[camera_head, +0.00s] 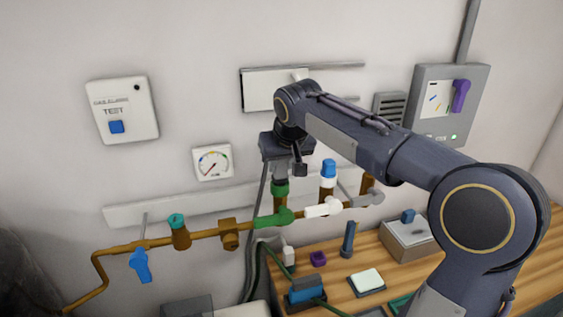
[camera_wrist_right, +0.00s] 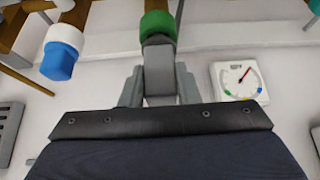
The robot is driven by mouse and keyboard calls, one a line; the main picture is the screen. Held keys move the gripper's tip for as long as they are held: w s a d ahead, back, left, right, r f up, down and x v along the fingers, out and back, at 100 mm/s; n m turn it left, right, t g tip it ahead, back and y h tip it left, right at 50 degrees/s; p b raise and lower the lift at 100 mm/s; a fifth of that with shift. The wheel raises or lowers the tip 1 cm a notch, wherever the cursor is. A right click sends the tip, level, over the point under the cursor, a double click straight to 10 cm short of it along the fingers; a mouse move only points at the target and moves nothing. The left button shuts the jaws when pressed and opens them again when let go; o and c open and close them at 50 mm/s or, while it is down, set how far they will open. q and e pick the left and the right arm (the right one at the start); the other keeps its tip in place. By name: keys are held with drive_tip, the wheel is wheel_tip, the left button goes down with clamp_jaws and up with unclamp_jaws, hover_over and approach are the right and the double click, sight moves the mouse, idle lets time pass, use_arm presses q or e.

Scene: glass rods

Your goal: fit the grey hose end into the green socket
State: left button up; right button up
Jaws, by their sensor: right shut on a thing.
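The green socket (camera_head: 280,188) is a green collar on top of a short upright brown pipe on the wall pipework. In the right wrist view the green socket (camera_wrist_right: 158,24) is at the top centre. My right gripper (camera_head: 285,166) is directly above it, pointing down, shut on the grey hose end (camera_wrist_right: 159,72). The grey hose end shows between the two fingers in the wrist view and lines up with the socket. Its tip meets the green collar there; I cannot tell how deep it sits. My left gripper is not in view.
A white and blue capped stub (camera_head: 328,172) stands close right of the socket. A dark hose (camera_head: 257,215) hangs just left of it. A gauge (camera_head: 212,163) is on the wall. A wooden bench (camera_head: 335,272) below holds a blue block (camera_head: 305,289) and small parts.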

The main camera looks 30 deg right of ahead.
drive_tip(key=shift+f+b, duration=0.45)
drive_tip(key=shift+f, duration=0.15)
drive_tip(key=o, duration=0.8)
drive_tip(key=p+v, duration=0.6)
drive_tip(key=v, duration=0.5)
idle(0.7)
drive_tip(key=s+a+f+y+b, duration=0.1)
drive_tip(key=s+a+f, duration=0.2)
drive_tip(key=s+f, duration=0.4)
drive_tip(key=s+a+f+y+b, duration=0.2)
drive_tip(key=s+a+f, duration=0.1)
drive_tip(key=s+f, duration=0.4)
drive_tip(key=s+a+f+n+y+b, duration=0.1)
drive_tip(key=s+a+f, duration=0.3)
drive_tip(key=s+f, duration=0.4)
drive_tip(key=shift+s+y+b, duration=0.3)
drive_tip(key=shift+s+y, duration=0.3)
